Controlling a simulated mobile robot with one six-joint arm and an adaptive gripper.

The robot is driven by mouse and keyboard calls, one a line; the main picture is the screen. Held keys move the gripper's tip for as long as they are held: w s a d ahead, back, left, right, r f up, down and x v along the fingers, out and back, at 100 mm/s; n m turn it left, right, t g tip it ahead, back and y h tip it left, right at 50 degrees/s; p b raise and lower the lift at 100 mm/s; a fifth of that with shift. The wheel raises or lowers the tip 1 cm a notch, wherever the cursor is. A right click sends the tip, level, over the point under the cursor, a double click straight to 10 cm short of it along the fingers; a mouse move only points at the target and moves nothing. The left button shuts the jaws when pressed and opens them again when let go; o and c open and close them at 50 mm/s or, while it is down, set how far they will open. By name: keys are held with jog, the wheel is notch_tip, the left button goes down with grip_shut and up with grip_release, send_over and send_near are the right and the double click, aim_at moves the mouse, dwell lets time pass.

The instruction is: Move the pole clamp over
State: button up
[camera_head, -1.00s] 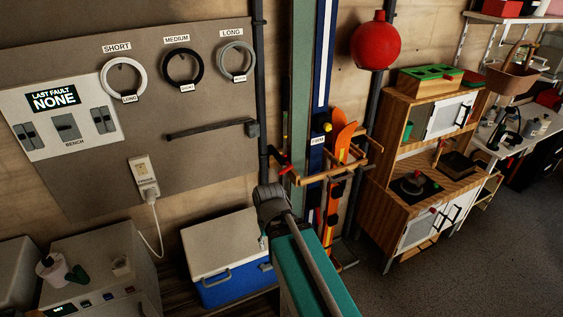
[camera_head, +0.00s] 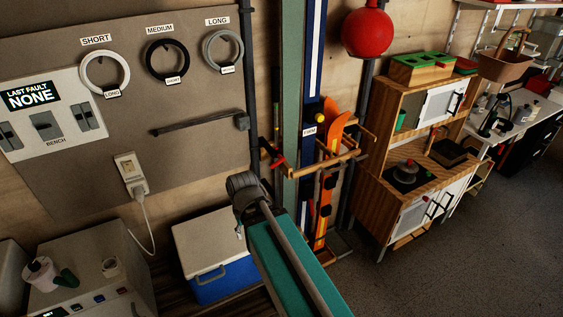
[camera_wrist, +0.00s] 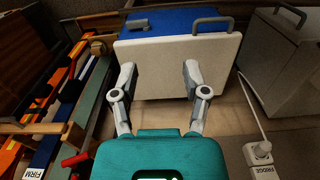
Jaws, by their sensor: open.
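In the head view, a dark bar (camera_head: 200,124) with a block-like end (camera_head: 242,121) sits by the dark upright pole (camera_head: 249,80) in front of the grey panel. A red-handled fitting (camera_head: 276,161) sits by the green upright and wooden rack; its red handle also shows in the wrist view (camera_wrist: 76,158). I cannot tell which of these is the pole clamp. My gripper (camera_wrist: 158,78) is open and empty in the wrist view, its fingers apart above the white cooler lid. My teal and grey arm crosses the lower middle of the head view; the fingertips are not clear there.
A blue cooler (camera_head: 222,289) with a white lid stands on the floor beside my arm. Orange skis (camera_head: 325,215) stand in the wooden rack (camera_head: 320,161). A toy kitchen (camera_head: 395,213) and hanging red ball (camera_head: 367,32) are to the right. The floor at lower right is clear.

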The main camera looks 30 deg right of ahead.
jog(key=w+d+f+m+t+y+b, duration=0.1)
jog(key=w+d+f+y+b, duration=0.1)
jog(key=w+f+y+b, duration=0.3)
jog(key=m+t+y+b, duration=0.4)
jog(key=t+y+b, duration=0.2)
jog(key=t+b, duration=0.75)
send_near(280, 161)
jog(key=v, duration=0.4)
jog(key=shift+w+d+f, duration=0.1)
jog(key=shift+w, duration=0.25)
jog(key=x, duration=1.4)
jog(key=shift+f, duration=0.25)
